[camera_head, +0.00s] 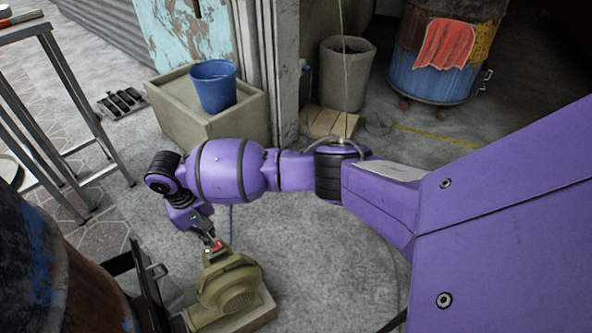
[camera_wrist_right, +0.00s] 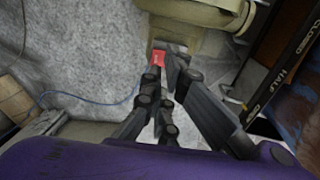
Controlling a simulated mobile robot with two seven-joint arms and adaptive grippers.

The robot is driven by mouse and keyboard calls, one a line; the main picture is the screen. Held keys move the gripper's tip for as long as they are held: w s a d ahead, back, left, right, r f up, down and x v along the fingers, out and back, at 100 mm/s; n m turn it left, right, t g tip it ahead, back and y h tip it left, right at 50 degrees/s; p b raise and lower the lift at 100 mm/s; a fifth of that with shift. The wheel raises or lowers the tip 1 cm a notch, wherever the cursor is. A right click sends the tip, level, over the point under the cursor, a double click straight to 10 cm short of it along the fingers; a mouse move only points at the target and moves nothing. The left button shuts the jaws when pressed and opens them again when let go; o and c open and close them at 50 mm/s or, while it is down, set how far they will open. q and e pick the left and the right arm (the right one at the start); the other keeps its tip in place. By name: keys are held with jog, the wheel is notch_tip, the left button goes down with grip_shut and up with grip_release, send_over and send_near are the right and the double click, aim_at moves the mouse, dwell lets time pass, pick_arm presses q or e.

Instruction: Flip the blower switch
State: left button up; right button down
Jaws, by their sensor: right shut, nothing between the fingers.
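The blower (camera_head: 229,287) is an olive, snail-shaped housing on a pale base on the floor, at the bottom of the head view. Its red switch (camera_head: 217,246) sits on top, and it also shows as a red patch in the right wrist view (camera_wrist_right: 159,58). My right gripper (camera_head: 212,242) reaches down from the purple arm, with its fingertips right at the switch. In the wrist view its dark fingers are shut and empty, with the tips beside the red switch. I cannot tell whether they touch it. The switch is partly covered by the fingers. My left gripper is not in view.
The rusty blue barrel (camera_head: 40,265) stands close at the left, with a dark metal bracket (camera_head: 145,285) between it and the blower. A stone trough (camera_head: 172,100) with a blue bucket (camera_head: 214,87) stands behind. A metal table frame (camera_head: 62,110) is at upper left. Concrete floor right of the blower is clear.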

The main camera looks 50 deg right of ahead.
aim_at(217, 245)
jog(key=f, duration=0.1)
jog(key=f+b, duration=0.1)
jog(key=f, duration=0.1)
jog(key=f+b, duration=0.1)
jog(key=shift+s+d+f, duration=0.1)
jog(key=shift+d+f, duration=0.05)
jog(key=shift+d, duration=0.1)
jog(key=shift+f, duration=0.25)
jog(key=shift+r, duration=0.1)
